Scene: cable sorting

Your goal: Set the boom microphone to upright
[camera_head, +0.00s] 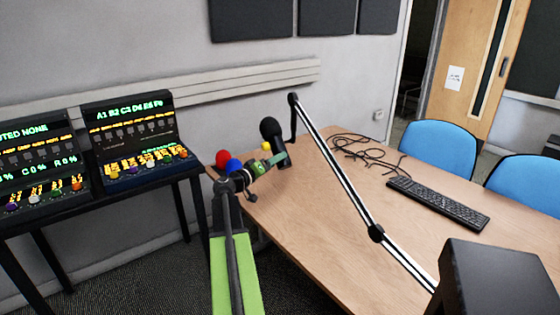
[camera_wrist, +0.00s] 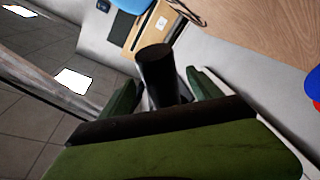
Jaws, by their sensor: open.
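My gripper (camera_head: 268,164) is at the microphone's lower part, with green fingers. In the wrist view, the dark microphone (camera_wrist: 156,72) stands between the two spread fingers of my gripper (camera_wrist: 163,92). Its lower end is hidden behind the gripper body. I cannot tell whether either finger touches it.
Red (camera_head: 222,158) and blue (camera_head: 234,165) balls show by the table edge. Black cables (camera_head: 365,152) and a keyboard (camera_head: 438,203) lie on the table (camera_head: 320,215). A black box (camera_head: 497,275) is at front right. Lit control panels (camera_head: 130,135) stand at left. Blue chairs (camera_head: 438,148) are behind the table.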

